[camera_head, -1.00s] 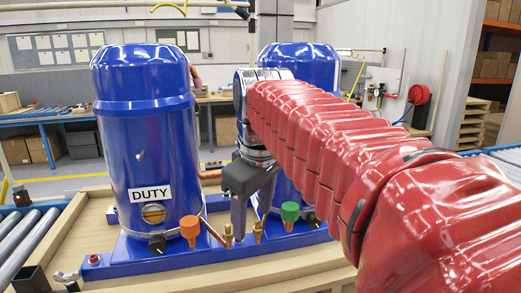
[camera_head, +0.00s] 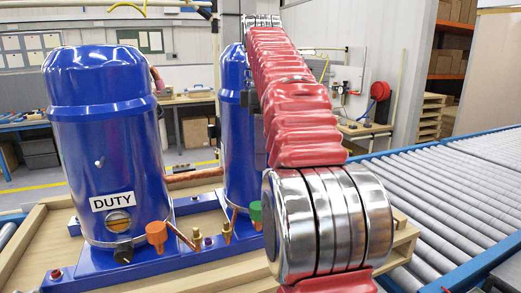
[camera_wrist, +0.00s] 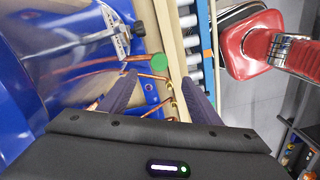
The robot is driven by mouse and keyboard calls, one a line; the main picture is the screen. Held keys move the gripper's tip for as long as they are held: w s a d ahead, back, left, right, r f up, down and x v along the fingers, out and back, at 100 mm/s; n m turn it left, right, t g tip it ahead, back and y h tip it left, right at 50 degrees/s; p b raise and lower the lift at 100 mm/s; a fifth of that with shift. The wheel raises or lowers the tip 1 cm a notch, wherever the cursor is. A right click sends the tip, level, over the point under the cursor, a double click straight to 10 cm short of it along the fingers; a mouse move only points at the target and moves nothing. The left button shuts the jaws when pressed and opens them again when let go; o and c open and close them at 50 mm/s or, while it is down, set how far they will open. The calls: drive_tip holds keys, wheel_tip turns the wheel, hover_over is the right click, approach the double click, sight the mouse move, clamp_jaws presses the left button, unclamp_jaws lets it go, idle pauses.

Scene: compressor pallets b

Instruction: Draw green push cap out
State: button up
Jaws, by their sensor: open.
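The green push cap (camera_head: 255,212) sits low at the front of the rear blue compressor in the head view, partly covered by my arm. In the wrist view the green cap (camera_wrist: 156,60) shows as a round disc on the end of a copper pipe. My gripper (camera_wrist: 162,78) is open and empty in the wrist view. Its two dark fingers stand apart, with the cap appearing between and just beyond their tips, nearer the left one. The distance to the cap is hard to tell. My arm hides the gripper in the head view.
An orange cap (camera_head: 156,233) and brass fittings (camera_head: 226,229) stand near the green cap. The compressor labelled DUTY (camera_head: 108,140) is at left, and the rear compressor (camera_head: 234,130) is behind my arm. A roller conveyor (camera_head: 440,190) runs at right.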

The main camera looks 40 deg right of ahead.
sight(258, 211)
drive_tip(key=shift+f, duration=0.1)
idle(0.3)
drive_tip(key=shift+f, duration=6.8)
drive_tip(key=shift+c, duration=0.4)
drive_tip(key=c, duration=1.1)
drive_tip(key=shift+r, duration=0.75)
drive_tip(key=shift+r, duration=2.15)
